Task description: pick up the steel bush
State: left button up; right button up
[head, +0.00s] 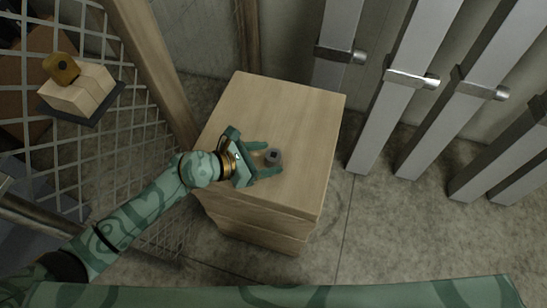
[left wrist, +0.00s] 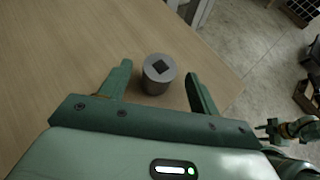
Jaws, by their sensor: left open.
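The steel bush (head: 273,157) is a small grey cylinder with a dark square hole in its top. It stands upright on the light wooden block (head: 290,100). My left gripper (head: 268,160) is open, with its fingers on either side of the bush. In the left wrist view the bush (left wrist: 158,73) stands between the two finger tips (left wrist: 160,82), with a gap on both sides. My right gripper cannot be made out for sure; a small green gripper-like shape (left wrist: 275,130) shows at the right edge of the left wrist view.
Several metal posts with latches (head: 400,85) stand to the right of the block. A mesh panel with a wooden post (head: 150,70) stands to the left. Behind it is a small wooden box (head: 80,92) with a yellow item (head: 62,68) on top. The block's top is otherwise clear.

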aim_at(274, 157)
pick_arm(q)
jog(key=x, duration=0.3)
jog(key=shift+f+b, duration=0.1)
jog(key=shift+b, duration=0.25)
jog(key=c, duration=1.2)
jog(key=shift+c, duration=0.2)
